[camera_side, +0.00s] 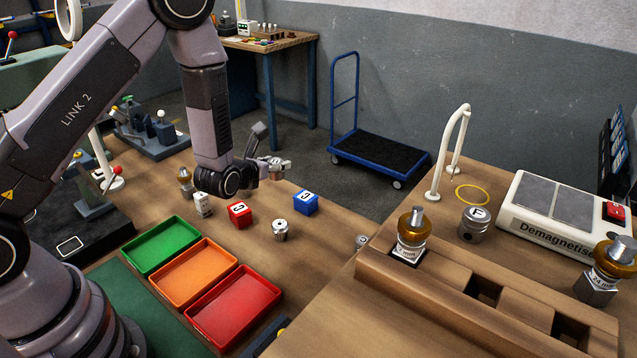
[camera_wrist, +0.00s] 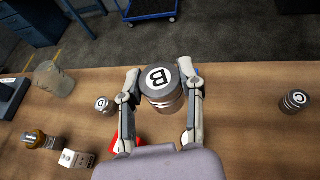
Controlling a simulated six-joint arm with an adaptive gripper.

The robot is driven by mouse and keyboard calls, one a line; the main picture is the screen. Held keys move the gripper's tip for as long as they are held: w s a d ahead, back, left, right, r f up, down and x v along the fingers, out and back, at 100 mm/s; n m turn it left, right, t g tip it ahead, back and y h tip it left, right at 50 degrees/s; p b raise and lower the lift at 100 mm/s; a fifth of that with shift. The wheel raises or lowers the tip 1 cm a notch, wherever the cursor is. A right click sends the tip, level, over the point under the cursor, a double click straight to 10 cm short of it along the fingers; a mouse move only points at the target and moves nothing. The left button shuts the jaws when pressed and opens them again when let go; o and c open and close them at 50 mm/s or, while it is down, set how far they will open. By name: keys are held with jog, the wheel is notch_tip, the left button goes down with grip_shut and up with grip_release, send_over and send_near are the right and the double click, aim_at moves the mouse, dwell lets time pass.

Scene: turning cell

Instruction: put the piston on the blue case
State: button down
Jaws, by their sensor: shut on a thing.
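The piston is a grey metal cylinder with a white top marked B (camera_wrist: 160,82). My gripper (camera_wrist: 161,100) is shut on its sides in the wrist view. In the side view my gripper (camera_side: 272,172) holds the piston (camera_side: 279,162) up above the far part of the bench, behind and left of the blue case in the picture. The blue case (camera_side: 305,203) is a small blue cube with a white lettered label on top, standing on the bench with nothing on it.
A red case (camera_side: 239,215), a white block (camera_side: 203,205) and another piston (camera_side: 279,230) stand near the blue case. Green (camera_side: 160,246), orange (camera_side: 205,272) and red (camera_side: 233,305) trays lie nearer. A wooden rack (camera_side: 480,300) fills the right.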

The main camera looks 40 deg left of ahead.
jog(key=d+x, duration=0.1)
jog(key=x, duration=0.4)
send_over(305, 196)
notch_tip(305, 196, down, 6)
jog(key=shift+s+r, duration=0.1)
jog(key=shift+s, duration=0.05)
jog(key=shift+w+f, duration=0.2)
jog(key=shift+f, duration=1.5)
jog(key=shift+f, duration=0.2)
jog(key=c, duration=0.7)
grip_release()
jog(key=shift+r, duration=0.1)
